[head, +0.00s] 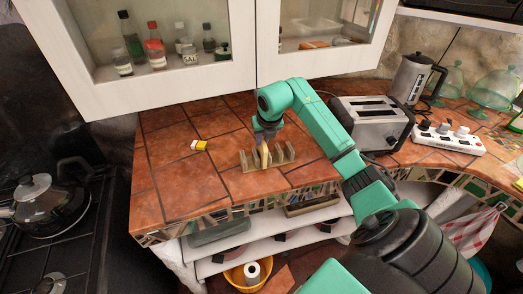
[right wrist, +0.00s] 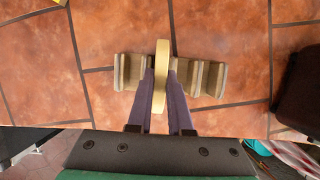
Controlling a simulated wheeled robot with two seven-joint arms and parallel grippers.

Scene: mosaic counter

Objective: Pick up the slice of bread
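The slice of bread (head: 264,156) is pale yellow and stands upright, edge-on, in the middle of a small wooden rack (head: 248,165) on the tiled counter. It also shows in the right wrist view (right wrist: 160,75), with rack slats (right wrist: 210,78) on both sides. My right gripper (head: 265,143) points down over the rack. Its two purple-grey fingers (right wrist: 160,88) lie close against both faces of the slice and appear shut on it. Whether the slice's lower edge touches the rack is hidden. My left gripper is not in view.
A toaster (head: 373,122) stands right of the rack, with a kettle (head: 411,80) and a power strip (head: 448,138) beyond. Wall cabinets (head: 160,45) hang above. The counter's left part is mostly clear.

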